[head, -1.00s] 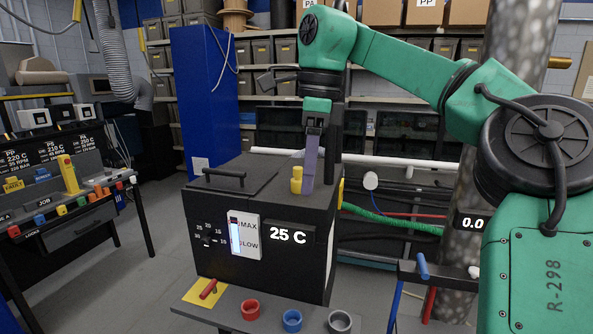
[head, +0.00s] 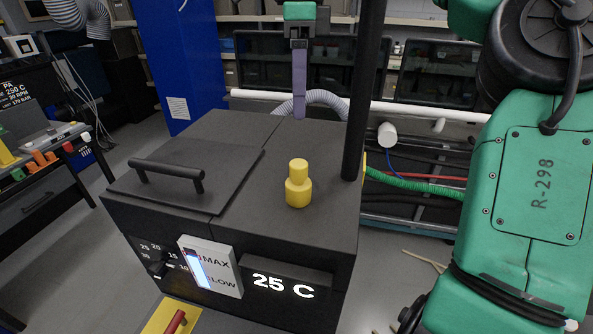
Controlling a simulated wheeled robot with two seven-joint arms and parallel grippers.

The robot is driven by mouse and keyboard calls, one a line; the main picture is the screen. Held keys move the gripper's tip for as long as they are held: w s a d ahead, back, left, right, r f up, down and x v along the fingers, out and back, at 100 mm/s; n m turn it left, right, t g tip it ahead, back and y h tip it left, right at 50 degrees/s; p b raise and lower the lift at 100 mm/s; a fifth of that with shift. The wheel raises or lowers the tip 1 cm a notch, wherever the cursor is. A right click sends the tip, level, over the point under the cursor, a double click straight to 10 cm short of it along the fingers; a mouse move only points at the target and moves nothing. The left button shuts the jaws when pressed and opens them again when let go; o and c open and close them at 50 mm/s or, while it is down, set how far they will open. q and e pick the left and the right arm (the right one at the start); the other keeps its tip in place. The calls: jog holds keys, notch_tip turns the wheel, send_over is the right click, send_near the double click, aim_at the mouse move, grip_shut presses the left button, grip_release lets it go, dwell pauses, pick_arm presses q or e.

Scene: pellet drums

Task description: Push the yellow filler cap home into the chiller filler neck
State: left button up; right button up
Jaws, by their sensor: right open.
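The yellow filler cap (head: 298,186) stands upright on the top of the dark chiller (head: 235,190), towards its right side. It has a narrower knob above a wider lower part. The filler neck is not visible under it, and I cannot tell how deep the cap sits. My right gripper (head: 300,114) points down with purple fingers, above and beyond the cap in the picture. It is apart from the cap, open and empty. The fingers overlap from this side, so the gap between them is hidden. My left gripper is out of view.
A black hinged lid with a handle (head: 166,171) covers the chiller's left top. A dark upright post (head: 363,90) rises close to the right of the cap. The chiller front carries a level gauge (head: 210,266) and a "25 C" display (head: 284,286).

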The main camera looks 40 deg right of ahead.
send_over(298, 163)
jog(key=f, duration=0.5)
jog(key=shift+s+f, duration=0.25)
jog(key=shift+f, duration=0.05)
jog(key=f, duration=0.2)
jog(key=f+p, duration=0.1)
jog(key=f, duration=0.1)
jog(key=f+p, duration=0.1)
jog(key=f, duration=0.1)
jog(key=shift+w+d+f, duration=0.1)
jog(key=shift+w+f, duration=0.2)
jog(key=shift+w, duration=0.05)
jog(key=shift+s+f, duration=0.1)
jog(key=shift+f, duration=0.05)
jog(key=shift+c, duration=0.9)
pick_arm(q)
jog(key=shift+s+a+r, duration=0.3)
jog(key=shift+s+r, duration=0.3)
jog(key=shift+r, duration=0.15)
pick_arm(e)
grip_shut()
